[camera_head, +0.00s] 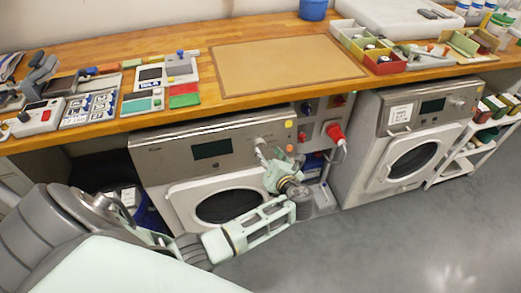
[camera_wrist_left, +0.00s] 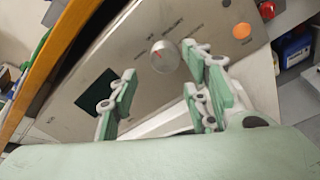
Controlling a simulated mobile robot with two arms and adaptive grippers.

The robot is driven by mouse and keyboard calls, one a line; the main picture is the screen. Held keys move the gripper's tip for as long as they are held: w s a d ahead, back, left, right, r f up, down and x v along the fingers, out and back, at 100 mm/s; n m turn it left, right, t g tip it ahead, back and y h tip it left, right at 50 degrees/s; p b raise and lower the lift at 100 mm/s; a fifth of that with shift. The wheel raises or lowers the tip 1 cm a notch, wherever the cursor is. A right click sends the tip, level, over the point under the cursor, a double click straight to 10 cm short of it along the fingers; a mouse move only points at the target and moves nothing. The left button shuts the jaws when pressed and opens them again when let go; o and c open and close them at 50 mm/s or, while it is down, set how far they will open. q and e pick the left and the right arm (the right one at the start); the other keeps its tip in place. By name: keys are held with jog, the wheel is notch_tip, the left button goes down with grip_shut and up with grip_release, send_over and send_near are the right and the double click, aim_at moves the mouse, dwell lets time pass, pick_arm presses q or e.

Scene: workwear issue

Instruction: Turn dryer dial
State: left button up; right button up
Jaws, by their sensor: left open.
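The left dryer (camera_head: 165,151) stands under the wooden bench, with a dark display and a round silver dial (camera_head: 260,141) on its sloped panel. In the left wrist view the dial (camera_wrist_left: 165,56) has a small red mark and printed labels around it. My left gripper (camera_head: 266,158) is at the panel, just below the dial. In the left wrist view its green-padded fingers (camera_wrist_left: 160,75) are open and empty. The dial shows in the gap beyond the fingertips, closer to the right-hand finger; I see no clear contact. My right gripper is not in view.
An orange button (camera_wrist_left: 242,31) and a red button (camera_wrist_left: 267,11) sit right of the dial. A red plug (camera_head: 334,131) sticks out between the two dryers. The bench edge overhangs the panel. Grey floor (camera_head: 400,240) is clear in front.

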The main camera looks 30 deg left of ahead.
aim_at(260, 147)
pick_arm(q)
jog(key=x, duration=0.5)
jog(key=shift+w+a+f, duration=0.15)
jog(key=shift+w, duration=0.05)
jog(key=shift+w+a+f+b, duration=0.2)
jog(key=shift+w+a+b, duration=0.1)
jog(key=shift+a, duration=0.25)
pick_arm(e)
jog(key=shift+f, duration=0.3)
pick_arm(q)
jog(key=c, duration=1)
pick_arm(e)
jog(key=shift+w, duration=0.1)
